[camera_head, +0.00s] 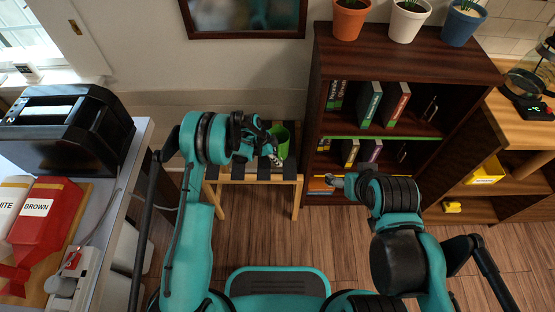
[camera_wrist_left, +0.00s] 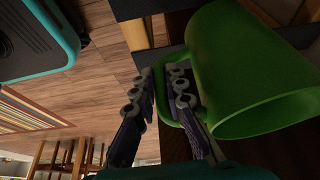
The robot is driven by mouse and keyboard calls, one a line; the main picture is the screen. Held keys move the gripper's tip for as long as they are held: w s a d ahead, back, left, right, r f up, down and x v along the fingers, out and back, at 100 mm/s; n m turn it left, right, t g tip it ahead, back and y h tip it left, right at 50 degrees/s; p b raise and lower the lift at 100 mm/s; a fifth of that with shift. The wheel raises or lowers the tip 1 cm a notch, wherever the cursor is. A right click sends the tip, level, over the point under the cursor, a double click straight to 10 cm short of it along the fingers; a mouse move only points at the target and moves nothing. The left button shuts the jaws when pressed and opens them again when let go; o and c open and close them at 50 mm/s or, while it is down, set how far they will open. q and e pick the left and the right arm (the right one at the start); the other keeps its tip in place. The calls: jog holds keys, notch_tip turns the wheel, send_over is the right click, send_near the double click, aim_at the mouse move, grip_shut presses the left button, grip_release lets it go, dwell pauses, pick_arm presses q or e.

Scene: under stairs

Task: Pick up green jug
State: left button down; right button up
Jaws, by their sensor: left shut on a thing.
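The green jug (camera_head: 283,142) is at the right end of a small slatted bench (camera_head: 232,177) against the wall. Its body and open mouth fill the right of the left wrist view (camera_wrist_left: 238,70). My left gripper (camera_head: 272,150) is on the near-left side of the jug and partly covers it. In the left wrist view its fingers (camera_wrist_left: 164,80) are shut on the jug's handle. Whether the jug touches the bench is hidden. My right gripper (camera_head: 335,182) is in front of the bookshelf, mostly hidden by its own wrist; its fingers are too small to judge.
A dark bookshelf (camera_head: 321,85) with several books and plant pots stands right of the bench. A left counter (camera_head: 135,150) holds a black appliance (camera_head: 70,125) and a red bag (camera_head: 45,220). A wooden unit (camera_head: 515,160) stands at the right. Floor is clear before the bench.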

aim_at(278, 148)
pick_arm(q)
jog(key=shift+r+p, duration=1.6)
jog(key=shift+r, duration=2.85)
jog(key=shift+r, duration=0.1)
